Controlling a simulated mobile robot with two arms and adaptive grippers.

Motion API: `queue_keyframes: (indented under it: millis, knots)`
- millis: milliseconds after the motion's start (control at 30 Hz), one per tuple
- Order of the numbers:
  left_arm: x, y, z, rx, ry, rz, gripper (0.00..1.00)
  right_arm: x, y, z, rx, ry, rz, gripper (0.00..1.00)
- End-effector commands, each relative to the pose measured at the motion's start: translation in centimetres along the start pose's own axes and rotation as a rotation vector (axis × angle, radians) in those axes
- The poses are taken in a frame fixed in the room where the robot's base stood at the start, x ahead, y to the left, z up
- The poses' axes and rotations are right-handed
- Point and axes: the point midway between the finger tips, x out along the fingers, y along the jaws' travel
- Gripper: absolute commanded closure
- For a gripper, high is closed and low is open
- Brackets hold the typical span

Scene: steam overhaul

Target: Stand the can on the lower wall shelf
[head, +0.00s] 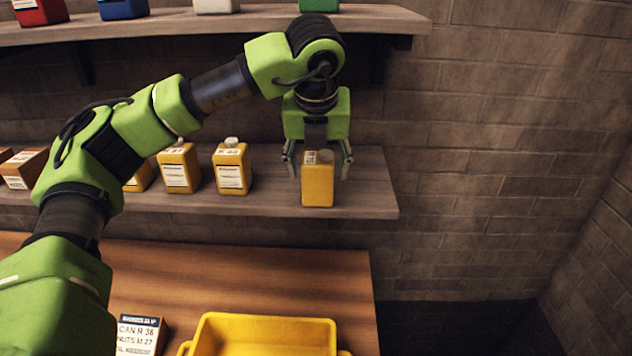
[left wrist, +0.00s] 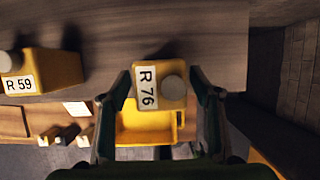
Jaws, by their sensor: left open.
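A yellow can (head: 317,187) with a grey cap appears to stand upright near the front edge and right end of the lower wall shelf (head: 372,190). In the left wrist view the can (left wrist: 172,101) shows the label R 76 on its top. My left gripper (head: 318,168) points down over it, open, with one finger on each side. Gaps show between the fingers and the can in the left wrist view. My right gripper is not in view.
Other yellow cans (head: 231,167) stand left on the same shelf. Coloured cans stand on the upper shelf (head: 240,22).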

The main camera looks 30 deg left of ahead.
Motion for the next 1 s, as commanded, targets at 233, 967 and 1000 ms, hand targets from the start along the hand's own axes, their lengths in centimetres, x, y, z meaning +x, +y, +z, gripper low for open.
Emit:
queue_keyframes:
  millis: [233,967,1000]
  knots:
    - [-4.0,-0.1,-1.6,0.008,-0.001,-0.003,0.42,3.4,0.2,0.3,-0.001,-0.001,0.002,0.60]
    - [-8.6,0.0,-11.2,0.001,0.001,0.000,0.42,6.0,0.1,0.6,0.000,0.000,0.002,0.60]
    - [-8.6,0.0,-11.2,0.001,0.001,0.000,0.42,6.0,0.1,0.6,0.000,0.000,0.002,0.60]
